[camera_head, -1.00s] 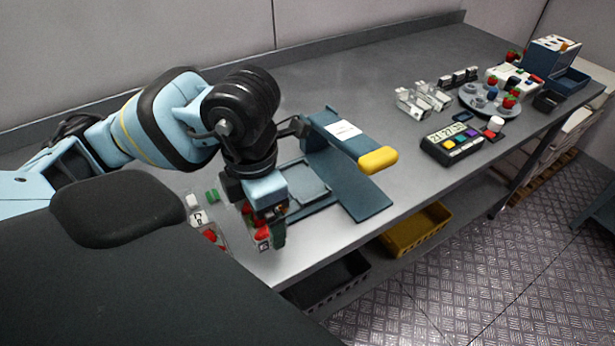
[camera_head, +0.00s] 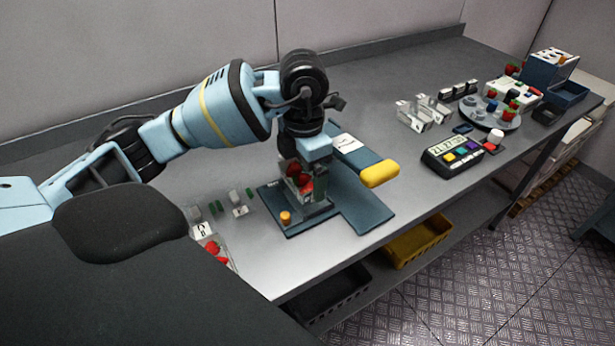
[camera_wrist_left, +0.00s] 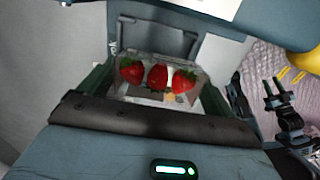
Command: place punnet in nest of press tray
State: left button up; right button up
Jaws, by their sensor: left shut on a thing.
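My left gripper (camera_head: 302,172) is shut on a clear punnet (camera_head: 304,189) holding several red strawberries. In the head view the punnet is over the grey nest (camera_head: 318,213) of the blue press tray (camera_head: 288,228). I cannot tell whether it rests on the nest's floor. In the left wrist view the punnet (camera_wrist_left: 158,75) lies between the gripper's green-edged fingers, with strawberries in a row. The press (camera_head: 366,214) has a lever with a yellow handle (camera_head: 380,173) just right of the gripper.
Another strawberry punnet (camera_head: 215,252) stands at the bench's near left, by small white and green pieces. A button console (camera_head: 460,149), a round grey turntable (camera_head: 490,112) and clear holders (camera_head: 424,112) stand to the right. A yellow basket (camera_head: 418,243) sits below.

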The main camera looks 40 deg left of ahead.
aim_at(308, 180)
pick_arm(q)
jog(key=shift+w, duration=0.4)
jog(key=shift+w, duration=0.1)
jog(key=shift+w+a, duration=0.1)
jog(key=shift+w, duration=0.15)
notch_tip(308, 180, down, 3)
jog(key=shift+f, duration=0.3)
jog(key=shift+f, duration=0.2)
jog(key=o, duration=0.8)
jog(key=shift+c, duration=0.2)
